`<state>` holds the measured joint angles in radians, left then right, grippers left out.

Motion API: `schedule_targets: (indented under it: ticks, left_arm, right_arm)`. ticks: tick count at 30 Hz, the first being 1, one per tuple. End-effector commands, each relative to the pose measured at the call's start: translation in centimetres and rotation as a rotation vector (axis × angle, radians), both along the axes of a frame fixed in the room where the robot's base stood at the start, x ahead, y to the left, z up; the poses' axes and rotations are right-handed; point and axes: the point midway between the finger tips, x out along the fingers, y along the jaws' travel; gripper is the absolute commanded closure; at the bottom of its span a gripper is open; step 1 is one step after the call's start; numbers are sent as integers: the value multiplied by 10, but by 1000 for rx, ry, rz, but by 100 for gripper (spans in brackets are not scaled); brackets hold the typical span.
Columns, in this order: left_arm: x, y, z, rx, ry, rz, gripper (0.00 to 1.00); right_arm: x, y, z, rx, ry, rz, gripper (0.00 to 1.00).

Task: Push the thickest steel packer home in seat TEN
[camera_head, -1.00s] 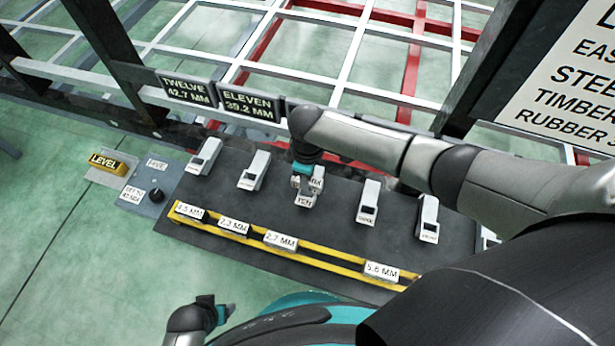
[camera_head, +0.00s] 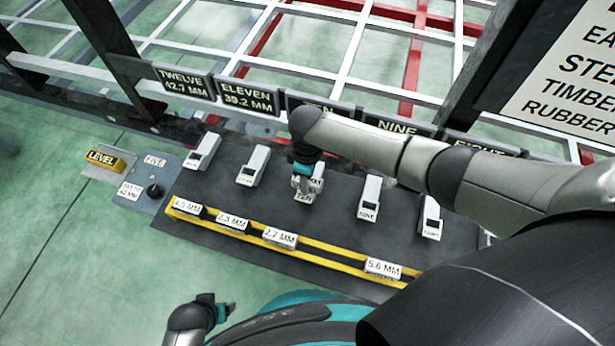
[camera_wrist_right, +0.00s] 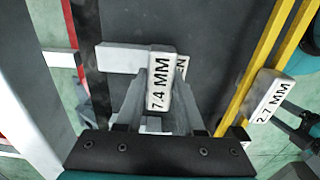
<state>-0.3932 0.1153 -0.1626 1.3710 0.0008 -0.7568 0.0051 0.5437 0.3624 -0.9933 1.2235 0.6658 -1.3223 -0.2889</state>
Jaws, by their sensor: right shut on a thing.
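The steel packer marked 7.4 MM (camera_wrist_right: 160,80) is between the fingers of my right gripper (camera_wrist_right: 162,100), which is shut on it. In the head view my right gripper (camera_head: 305,172) is over the seat block TEN (camera_head: 303,197), in the middle of the row. In the wrist view the packer lies over the light block of that seat (camera_wrist_right: 120,57) and covers part of its label. I cannot tell how deep the packer sits. My left gripper (camera_head: 222,312) is low at the left, away from the seats; its finger gap is unclear.
A yellow-edged rack (camera_head: 330,257) in front of the seats holds packers marked 4.5, 2.3, 2.7 and 5.6 MM (camera_head: 382,267). Seat NINE (camera_head: 369,198) stands right of TEN. A LEVEL button (camera_head: 104,160) and knob box (camera_head: 150,188) are at the left. Dark chassis rails are behind.

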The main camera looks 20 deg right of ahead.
Motion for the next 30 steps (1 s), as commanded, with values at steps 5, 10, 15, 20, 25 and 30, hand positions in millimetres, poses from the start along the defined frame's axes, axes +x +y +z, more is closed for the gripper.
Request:
schedule_targets:
  ticks: [5,10,15,20,25,30]
  left_arm:
    - [0,0,-4,0,0,0,29]
    - [0,0,-7,0,0,0,29]
    - [0,0,-9,0,0,0,29]
    - [0,0,-8,0,0,0,29]
    - [0,0,-8,0,0,0,29]
    - [0,0,-8,0,0,0,29]
  right_arm:
    - [1,1,-5,1,-2,0,100]
    - [1,0,-9,1,-2,0,100]
    - [1,0,-12,1,-2,-1,61]
    - [1,0,-11,1,-2,0,43]
    - [0,0,-12,1,-1,0,28]
    - [-1,0,-12,0,1,0,28]
